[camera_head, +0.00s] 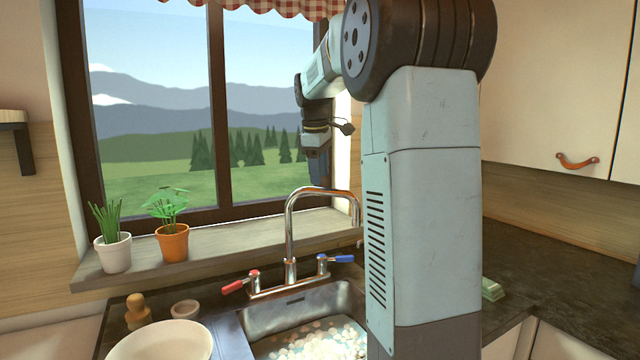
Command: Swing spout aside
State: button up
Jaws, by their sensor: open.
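The chrome spout (289,215) rises from the tap body behind the sink, arches to the right and ends in a downward tip beside my arm. A red-handled lever (241,281) is on its left and a blue-handled lever (336,259) on its right. My gripper (319,178) hangs fingers-down in front of the window, above the spout's arch in the picture. It is open, with nothing seen in it. My arm hides part of it and the area just right of the spout tip.
The steel sink (254,322) holds foam. A white bowl (166,341), a small cup (185,309) and a wooden figure-like object (137,311) stand left of it. Two potted plants, in a white pot (115,254) and an orange pot (173,243), stand on the windowsill (240,230). A green block (492,289) lies right.

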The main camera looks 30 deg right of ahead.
notch_tip(320, 180, up, 9)
jog(key=s+a, duration=0.1)
jog(key=shift+a+r, duration=0.15)
jog(key=shift+a, duration=0.05)
jog(key=shift+s, duration=0.1)
dwell(0.4)
jog(key=s+a+f+m+t, duration=0.1)
jog(key=s+a+f+m, duration=0.1)
jog(key=s+a+f, duration=0.3)
jog(key=s+a+f+m+t+y, duration=0.1)
jog(key=s+a+f+m, duration=0.2)
jog(key=s, duration=1.1)
jog(key=s+a+f+m+t, duration=0.2)
jog(key=s+a+f+m, duration=0.1)
jog(key=s+a+f, duration=0.4)
jog(key=shift+s+f+y, duration=0.3)
jog(key=shift+s+f, duration=1.2)
jog(key=shift+f, duration=1)
